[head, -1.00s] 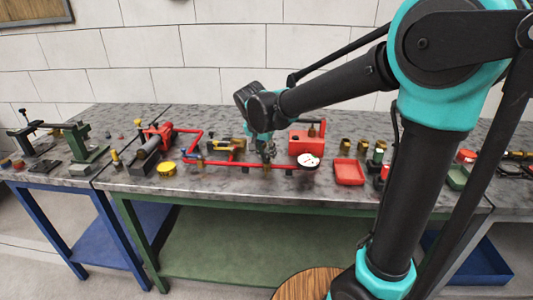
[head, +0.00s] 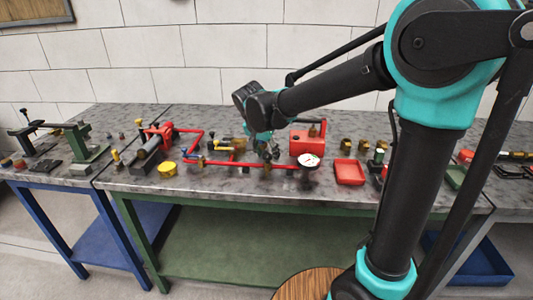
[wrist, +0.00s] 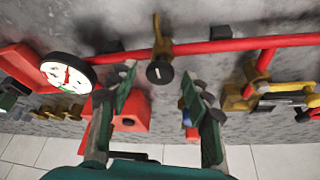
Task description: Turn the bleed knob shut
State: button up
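A small brass fitting with a dark round knob (wrist: 160,71) stands on the red pipe (wrist: 215,46) in the wrist view; I take it for the bleed knob. A pale line marks the knob's face. My gripper (wrist: 163,82) is open, its two green-grey fingers on either side of the knob and apart from it, with nothing held. In the head view my gripper (head: 268,152) hangs over the front run of red pipe (head: 238,164), left of the gauge. Whether the fingertips are level with the knob is hard to tell.
A white-faced gauge (wrist: 68,73) stands close beside the fitting. A brass valve body (wrist: 275,95) sits on the other side. Bare bench shows along the front edge.

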jog(key=shift+r, duration=0.1)
jog(key=v, duration=1.1)
jog(key=shift+s+r, duration=0.25)
jog(key=shift+r, duration=0.1)
jog(key=shift+a, duration=0.1)
